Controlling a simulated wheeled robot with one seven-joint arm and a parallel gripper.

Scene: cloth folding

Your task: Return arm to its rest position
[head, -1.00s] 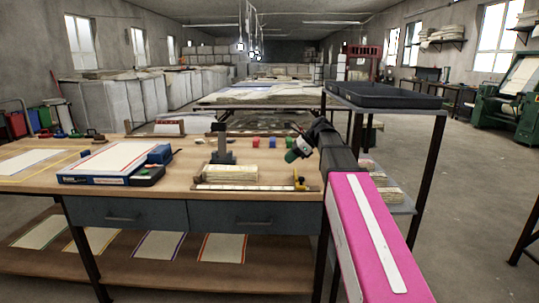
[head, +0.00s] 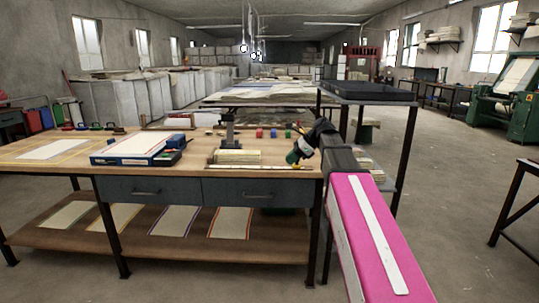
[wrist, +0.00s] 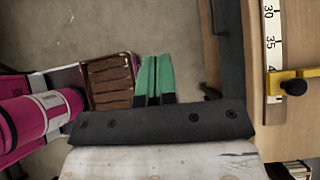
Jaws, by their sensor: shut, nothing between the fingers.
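My gripper (head: 292,157) is at the end of my folded arm, in front of the right end of the wooden workbench (head: 60,168). In the wrist view its two green fingers (wrist: 154,80) are side by side, closed with nothing held. They point over the grey floor, left of the bench edge. My pink arm link (head: 375,235) reaches toward the head camera. I see no cloth in the gripper.
The bench carries a blue-edged board (head: 135,148), a stack of sheets (head: 238,157) and small coloured blocks. A ruler (wrist: 273,45) with a yellow stop (wrist: 295,83) lies by its edge. A dark tray table (head: 365,93) stands behind right. Floor (head: 455,215) at right is open.

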